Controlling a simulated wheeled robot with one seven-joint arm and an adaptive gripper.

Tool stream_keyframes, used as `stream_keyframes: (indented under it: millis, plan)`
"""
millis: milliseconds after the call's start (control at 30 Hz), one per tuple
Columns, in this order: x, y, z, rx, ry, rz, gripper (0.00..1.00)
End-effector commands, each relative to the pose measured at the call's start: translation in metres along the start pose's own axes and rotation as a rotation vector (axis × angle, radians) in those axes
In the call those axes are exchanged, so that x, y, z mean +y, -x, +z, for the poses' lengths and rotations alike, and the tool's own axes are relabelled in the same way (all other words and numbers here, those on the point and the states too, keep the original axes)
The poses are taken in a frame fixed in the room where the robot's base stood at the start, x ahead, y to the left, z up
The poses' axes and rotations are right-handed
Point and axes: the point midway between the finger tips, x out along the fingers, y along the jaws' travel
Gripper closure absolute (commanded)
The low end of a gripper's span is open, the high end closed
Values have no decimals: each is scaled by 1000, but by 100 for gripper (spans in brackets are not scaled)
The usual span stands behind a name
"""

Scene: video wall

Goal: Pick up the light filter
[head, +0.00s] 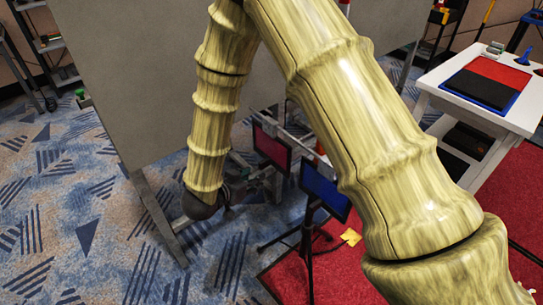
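No single thing is clearly the light filter. A red panel in a dark frame (271,148) and a blue panel in a dark frame (325,189) stand between my arm links, the blue one on a dark stand. A small flat yellow piece (350,237) lies on the red carpet below the blue panel. My gripper (264,181) seems to be the small grey and dark shape right of my dark wrist, just below the red panel. It is too small and cluttered to tell its finger opening or whether it touches anything.
A large grey board (130,70) on metal legs stands behind my arm at left. A white table (450,88) with a red and black pad is at right. Shelves (45,45) stand at far left. Patterned blue carpet at lower left is clear.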

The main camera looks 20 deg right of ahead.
Motion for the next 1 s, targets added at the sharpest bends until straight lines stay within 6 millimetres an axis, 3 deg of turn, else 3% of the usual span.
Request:
stream_keyframes:
  millis: [100, 300, 467, 633, 1000]
  plan:
    - [-11, 22, -17, 54, -74, 90, 62]
    - [-14, 61, -38, 97, -149, 224, 62]
    - [-13, 76, -44, 106, -169, 273, 62]
    - [-9, 68, -46, 105, -172, 281, 62]
    - [2, 25, -49, 105, -171, 278, 62]
